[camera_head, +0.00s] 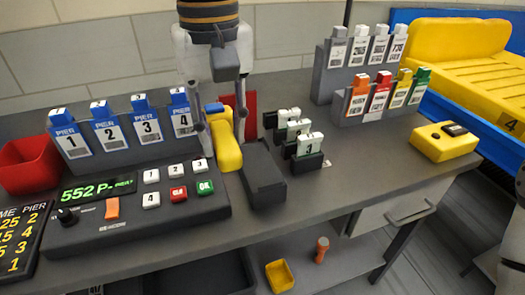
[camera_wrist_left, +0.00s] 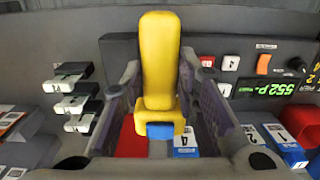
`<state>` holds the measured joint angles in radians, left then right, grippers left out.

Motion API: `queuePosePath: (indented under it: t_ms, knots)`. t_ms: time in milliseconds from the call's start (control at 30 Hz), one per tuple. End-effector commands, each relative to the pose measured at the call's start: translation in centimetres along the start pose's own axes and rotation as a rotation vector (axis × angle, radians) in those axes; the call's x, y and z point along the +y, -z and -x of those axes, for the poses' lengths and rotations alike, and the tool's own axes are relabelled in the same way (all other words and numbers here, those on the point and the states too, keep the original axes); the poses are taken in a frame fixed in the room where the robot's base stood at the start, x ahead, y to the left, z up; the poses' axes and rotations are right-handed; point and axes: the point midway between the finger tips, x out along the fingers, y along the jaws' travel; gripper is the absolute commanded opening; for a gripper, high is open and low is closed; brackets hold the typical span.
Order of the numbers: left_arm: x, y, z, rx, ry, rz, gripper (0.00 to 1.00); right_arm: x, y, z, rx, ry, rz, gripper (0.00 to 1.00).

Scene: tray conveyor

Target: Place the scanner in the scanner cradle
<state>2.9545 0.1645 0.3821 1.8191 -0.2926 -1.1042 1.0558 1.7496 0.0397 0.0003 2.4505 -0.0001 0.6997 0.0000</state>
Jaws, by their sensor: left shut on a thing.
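The yellow scanner (camera_head: 228,150) with a blue end is held by my left gripper (camera_head: 217,125), which comes down from above. In the left wrist view the scanner (camera_wrist_left: 158,60) sits between the two fingers (camera_wrist_left: 160,110), with its blue end toward the bottom of the picture. It is beside the keypad console, on the console's right. A dark grey block (camera_head: 263,175), which looks like the scanner cradle, stands on the counter just right of the scanner. The scanner appears beside it, not in it. Whether the scanner touches the counter is unclear. My right gripper is not in view.
The keypad console (camera_head: 130,217) is left, with blue numbered pier cards (camera_head: 128,128) behind it. Small stamp-like blocks (camera_head: 300,140) stand right of the dark block. Label racks (camera_head: 375,110) and a yellow box (camera_head: 445,142) are farther right. The counter's right middle (camera_head: 365,160) is clear.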

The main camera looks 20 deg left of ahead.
Motion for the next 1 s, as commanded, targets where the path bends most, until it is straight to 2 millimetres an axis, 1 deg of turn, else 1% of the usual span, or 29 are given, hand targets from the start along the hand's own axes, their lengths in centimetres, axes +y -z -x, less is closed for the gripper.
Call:
queuePosePath:
  t_ms: [33, 133, 233, 300, 333, 533, 700, 1000]
  knots:
    - [1.1, 1.0, -0.5, 0.006, -0.001, 0.0, 0.0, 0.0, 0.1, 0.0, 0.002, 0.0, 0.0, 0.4]
    - [3.6, 3.0, -2.1, 0.0, -0.004, -0.002, 0.0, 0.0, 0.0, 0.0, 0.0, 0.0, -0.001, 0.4]
    - [5.2, 4.3, -4.6, -0.002, -0.002, -0.001, 0.0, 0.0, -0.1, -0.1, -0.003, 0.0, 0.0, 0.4]
    - [6.0, 5.0, -6.1, -0.004, 0.0, -0.003, 0.0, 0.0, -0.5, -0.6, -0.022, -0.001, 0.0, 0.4]
    - [6.3, 5.2, -6.5, -0.004, -0.001, -0.002, 0.0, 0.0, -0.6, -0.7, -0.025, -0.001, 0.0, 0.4]
    - [7.4, 6.2, -8.2, -0.002, -0.001, -0.001, 0.0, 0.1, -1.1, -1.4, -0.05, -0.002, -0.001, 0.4]
    - [7.5, 6.2, -10.9, 0.003, -0.003, -0.003, 0.0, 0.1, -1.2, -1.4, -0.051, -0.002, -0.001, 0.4]
    - [7.4, 6.2, -11.1, 0.007, -0.005, -0.002, 0.0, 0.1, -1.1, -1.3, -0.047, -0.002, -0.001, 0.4]
